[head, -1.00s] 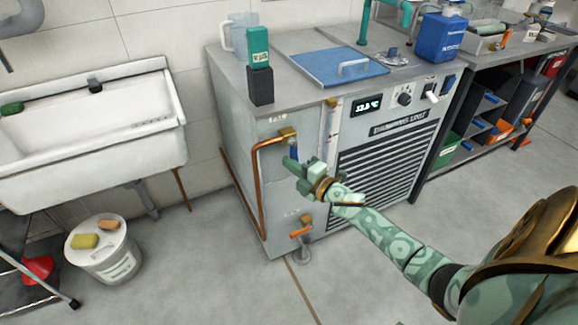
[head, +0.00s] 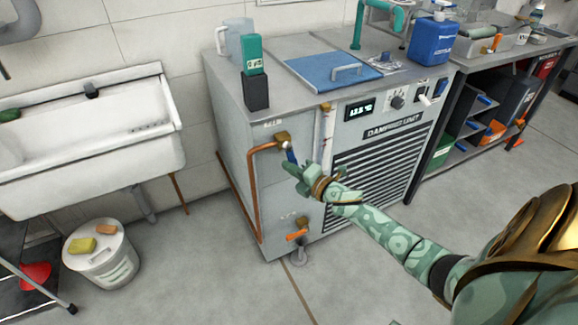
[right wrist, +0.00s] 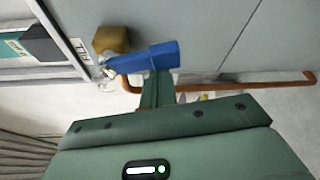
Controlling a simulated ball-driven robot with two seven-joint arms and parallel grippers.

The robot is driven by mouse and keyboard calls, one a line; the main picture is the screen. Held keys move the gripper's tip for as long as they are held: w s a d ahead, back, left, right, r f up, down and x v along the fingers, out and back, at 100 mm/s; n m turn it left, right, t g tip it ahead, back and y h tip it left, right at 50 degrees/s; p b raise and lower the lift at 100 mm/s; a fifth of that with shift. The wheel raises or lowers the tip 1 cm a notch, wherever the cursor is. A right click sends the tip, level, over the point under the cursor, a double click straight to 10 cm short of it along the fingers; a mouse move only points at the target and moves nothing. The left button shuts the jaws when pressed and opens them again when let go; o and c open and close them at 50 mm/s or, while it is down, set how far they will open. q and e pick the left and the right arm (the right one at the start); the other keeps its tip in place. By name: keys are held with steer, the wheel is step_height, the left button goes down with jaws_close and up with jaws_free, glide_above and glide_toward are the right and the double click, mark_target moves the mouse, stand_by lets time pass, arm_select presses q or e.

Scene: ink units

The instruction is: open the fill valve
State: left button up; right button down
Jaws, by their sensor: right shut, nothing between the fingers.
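The fill valve is a brass body (head: 283,138) with a blue lever (head: 291,157), on the grey unit's left side at the top of a copper pipe (head: 254,190). The lever points down and slightly right in the head view. My right gripper (head: 288,167) is shut and empty, with its tips at the lever's lower end. In the right wrist view the green fingers (right wrist: 157,90) are right against the edge of the blue lever (right wrist: 150,57), seemingly touching it. The brass body (right wrist: 112,40) shows beside it. My left gripper is out of view.
A lower valve with an orange handle (head: 297,235) sits below on the same unit (head: 230,150). A white sink (head: 90,140) and a bucket (head: 100,262) stand to the left. The floor in front of the unit is clear.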

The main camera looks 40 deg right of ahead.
steer(key=d+n+p, duration=0.1)
steer(key=n, duration=0.1)
steer(key=d+n+g+p, duration=0.1)
steer(key=shift+s+r+n+h, duration=0.2)
steer(key=shift+r+n+h, duration=0.15)
steer(key=shift+n+h, duration=0.05)
steer(key=shift+s+d, duration=0.15)
steer(key=shift+d, duration=0.45)
steer(key=shift+d+r, duration=0.15)
steer(key=shift+r, duration=0.05)
